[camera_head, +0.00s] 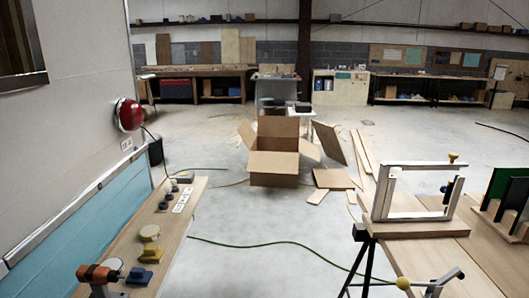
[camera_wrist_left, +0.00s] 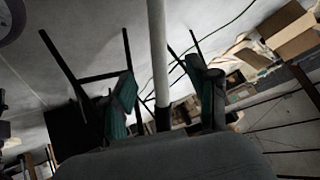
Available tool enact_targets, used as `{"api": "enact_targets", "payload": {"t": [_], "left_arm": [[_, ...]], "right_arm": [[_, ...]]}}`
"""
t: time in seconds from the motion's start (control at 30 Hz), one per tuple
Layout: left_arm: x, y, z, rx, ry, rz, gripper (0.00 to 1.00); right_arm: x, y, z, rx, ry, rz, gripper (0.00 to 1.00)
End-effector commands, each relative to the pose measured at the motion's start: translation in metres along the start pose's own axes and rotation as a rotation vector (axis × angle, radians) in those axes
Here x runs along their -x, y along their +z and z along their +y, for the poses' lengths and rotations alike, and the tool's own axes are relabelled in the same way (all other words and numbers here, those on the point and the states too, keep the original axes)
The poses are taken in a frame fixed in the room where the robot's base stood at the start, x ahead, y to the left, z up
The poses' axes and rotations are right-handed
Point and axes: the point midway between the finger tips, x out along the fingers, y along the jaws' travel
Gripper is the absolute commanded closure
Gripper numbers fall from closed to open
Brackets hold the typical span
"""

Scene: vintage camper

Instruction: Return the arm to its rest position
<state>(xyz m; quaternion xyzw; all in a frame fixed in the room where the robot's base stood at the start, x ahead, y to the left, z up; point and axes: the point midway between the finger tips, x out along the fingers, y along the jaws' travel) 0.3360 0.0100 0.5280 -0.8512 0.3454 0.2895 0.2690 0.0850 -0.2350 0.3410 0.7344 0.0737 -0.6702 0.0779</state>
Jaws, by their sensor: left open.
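My left gripper (camera_wrist_left: 168,88) shows in the left wrist view, with its two teal-padded fingers spread apart. A pale upright pole (camera_wrist_left: 158,50) with a dark lower end appears between the fingers in the picture. The fingers stand apart from it on both sides, and I cannot tell how far off it is. No object is seen held in the fingers. Neither of my grippers can be made out in the head view. The right gripper is not in view.
In the head view, a narrow wooden bench (camera_head: 187,206) with small items runs along the left wall. A wooden table (camera_head: 440,262) bearing a white frame (camera_head: 419,165) stands at right. An open cardboard box (camera_head: 273,166) sits mid-floor beside loose boards. The floor between (camera_head: 255,275) is mostly clear, with a green cable (camera_head: 260,244).

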Motion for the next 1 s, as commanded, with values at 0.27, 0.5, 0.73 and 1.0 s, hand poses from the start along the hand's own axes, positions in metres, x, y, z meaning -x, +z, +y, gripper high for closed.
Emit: {"api": "enact_targets", "payload": {"t": [0.27,0.5,0.73,1.0], "left_arm": [[0.037,0.212,0.015,0.367,-0.043,-0.434,0.40],[0.103,0.321,0.071,0.635,-0.064,-0.692,0.40],[0.127,0.346,0.094,0.717,-0.070,-0.765,0.40],[0.127,0.346,0.094,0.716,-0.070,-0.766,0.40]], "right_arm": [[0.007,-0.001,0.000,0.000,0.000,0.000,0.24],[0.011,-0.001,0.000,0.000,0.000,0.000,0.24],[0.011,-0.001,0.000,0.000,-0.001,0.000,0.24],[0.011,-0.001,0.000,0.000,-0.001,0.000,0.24]]}}
